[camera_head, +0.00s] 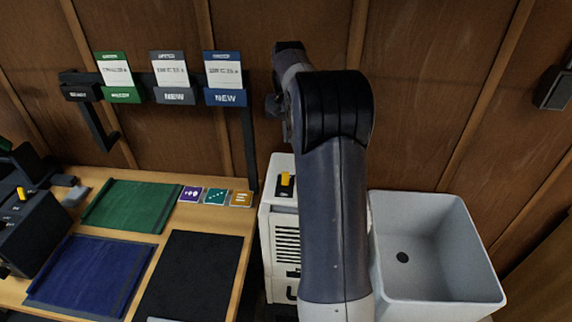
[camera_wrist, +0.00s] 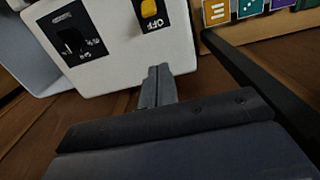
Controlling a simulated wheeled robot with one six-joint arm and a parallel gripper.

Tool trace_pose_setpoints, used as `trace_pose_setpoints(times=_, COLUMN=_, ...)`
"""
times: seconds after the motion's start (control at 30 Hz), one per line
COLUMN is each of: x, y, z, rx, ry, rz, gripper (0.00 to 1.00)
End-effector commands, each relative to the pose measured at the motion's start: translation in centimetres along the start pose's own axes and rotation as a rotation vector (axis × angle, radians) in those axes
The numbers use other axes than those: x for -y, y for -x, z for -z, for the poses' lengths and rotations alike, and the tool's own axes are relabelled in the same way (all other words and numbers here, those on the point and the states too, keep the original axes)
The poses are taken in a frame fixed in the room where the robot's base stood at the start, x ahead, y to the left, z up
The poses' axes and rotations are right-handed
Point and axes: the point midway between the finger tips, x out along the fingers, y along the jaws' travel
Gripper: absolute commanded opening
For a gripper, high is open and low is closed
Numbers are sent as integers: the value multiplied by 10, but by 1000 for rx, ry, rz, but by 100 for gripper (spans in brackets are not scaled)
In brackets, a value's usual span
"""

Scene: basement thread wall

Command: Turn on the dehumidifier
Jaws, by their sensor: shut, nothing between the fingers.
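The dehumidifier is a white box (camera_head: 284,222) with dark vent slots, standing between the wooden bench and the grey sink; my arm hides its right part. A yellow switch (camera_head: 286,179) sits on a black plate on its top. In the wrist view the white panel of the dehumidifier (camera_wrist: 112,65) shows the yellow switch (camera_wrist: 149,9) at the upper edge, with partly legible marks beneath it, and a black dial plate (camera_wrist: 71,42) to its left. My gripper (camera_wrist: 158,72) is shut and empty, its tips in front of the panel, below the switch in the picture. Contact cannot be told.
A wooden bench (camera_head: 225,222) on the left holds green, blue and black mats, and small coloured cards (camera_head: 216,196). A dark rack (camera_head: 139,82) with tagged labels is on the panelled wall. The grey sink (camera_head: 425,294) stands on the right. A dark bar (camera_wrist: 245,75) runs beside the dehumidifier.

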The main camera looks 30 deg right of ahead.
Motion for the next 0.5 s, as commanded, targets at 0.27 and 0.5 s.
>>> trace_pose_setpoints(times=0.27, x=0, y=-48, z=-1, rx=6, ry=0, rz=-1, gripper=0)
trace_pose_setpoints(times=0.5, x=0, y=-96, z=-3, rx=5, ry=0, rz=-1, gripper=0)
